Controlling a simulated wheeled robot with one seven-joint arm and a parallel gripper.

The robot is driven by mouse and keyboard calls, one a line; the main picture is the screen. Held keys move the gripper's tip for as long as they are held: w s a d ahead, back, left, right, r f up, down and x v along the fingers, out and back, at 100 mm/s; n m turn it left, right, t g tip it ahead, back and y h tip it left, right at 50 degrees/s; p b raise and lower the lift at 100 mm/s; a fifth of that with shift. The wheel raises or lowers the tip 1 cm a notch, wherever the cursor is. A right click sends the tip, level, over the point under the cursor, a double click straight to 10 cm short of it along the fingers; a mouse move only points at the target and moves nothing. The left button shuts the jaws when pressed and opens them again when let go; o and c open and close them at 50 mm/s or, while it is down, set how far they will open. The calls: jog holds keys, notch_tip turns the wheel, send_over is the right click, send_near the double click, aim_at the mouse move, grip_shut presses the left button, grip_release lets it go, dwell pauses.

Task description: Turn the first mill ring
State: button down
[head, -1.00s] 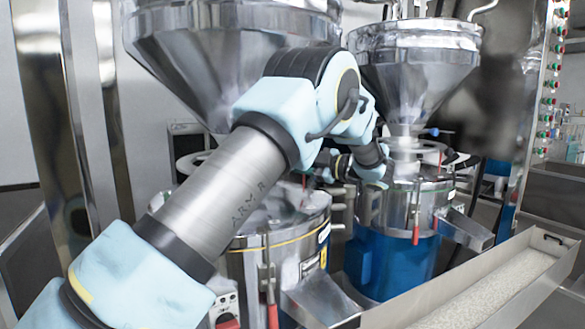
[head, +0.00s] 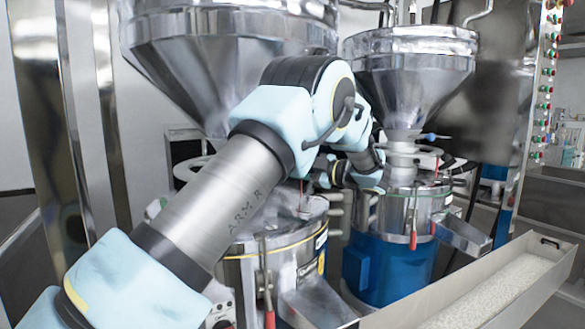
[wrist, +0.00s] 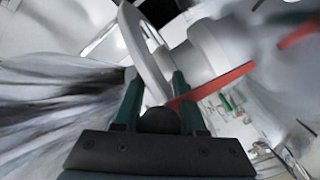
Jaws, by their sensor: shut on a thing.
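The first mill is the nearer one, a shiny steel drum (head: 285,237) under a large steel funnel (head: 225,60). Its pale ring (head: 187,168) shows partly at the neck below the funnel; my arm covers the rest. In the wrist view the pale ring's rim (wrist: 146,58) runs between the two dark green fingers of my gripper (wrist: 155,88), which is shut on it. A red bar (wrist: 215,85) crosses close to the right finger. In the head view my fingertips are hidden among my wrist links and the mill parts.
A second mill with a blue base (head: 392,268) and its own funnel (head: 408,85) stands to the right, close to my wrist. A long metal trough (head: 480,290) with pale grains runs along the lower right. A panel of coloured buttons (head: 545,90) is at the upper right.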

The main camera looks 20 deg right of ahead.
jog(key=shift+w+a, duration=0.15)
jog(key=shift+a, duration=0.2)
jog(key=c, duration=0.5)
grip_release()
jog(key=shift+c, duration=0.2)
jog(key=shift+d, duration=0.15)
jog(key=s+d+p, duration=0.1)
jog(key=s+d, duration=0.6)
jog(key=d, duration=0.3)
jog(key=shift+s+p, duration=0.15)
jog(key=shift+p, duration=0.2)
dwell(0.5)
jog(key=b+v, duration=0.3)
jog(key=v, duration=0.8)
